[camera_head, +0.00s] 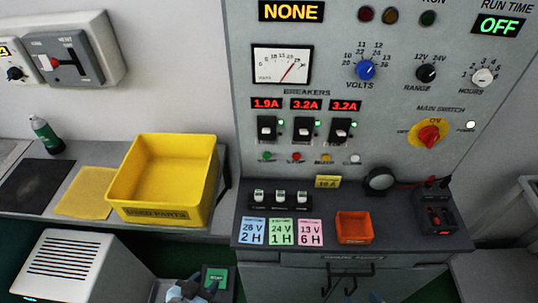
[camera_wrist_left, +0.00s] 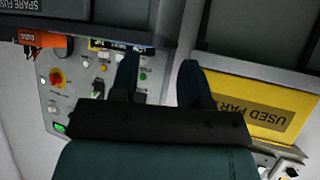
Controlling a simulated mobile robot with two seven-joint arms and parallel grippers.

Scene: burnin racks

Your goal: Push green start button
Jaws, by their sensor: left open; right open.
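The green start button (camera_head: 267,156) is a small round button at the left end of the row under the breakers on the grey panel. In the left wrist view the panel appears upside down, and the green button (camera_wrist_left: 143,76) shows just right of one fingertip. My left gripper (camera_head: 190,288) is at the bottom of the head view, low and left of the panel, apart from the button. In the left wrist view its two dark fingers (camera_wrist_left: 160,78) are spread with nothing between them. Only a small bluish tip of my right gripper (camera_head: 375,297) seems to show at the bottom edge.
A yellow used parts bin (camera_head: 165,212) stands on the left bench. Coloured cards, an orange tray (camera_head: 354,240) and a dark device (camera_head: 437,213) are on the ledge below the panel. A white vented box (camera_head: 75,268) is at lower left. The space before the buttons looks clear.

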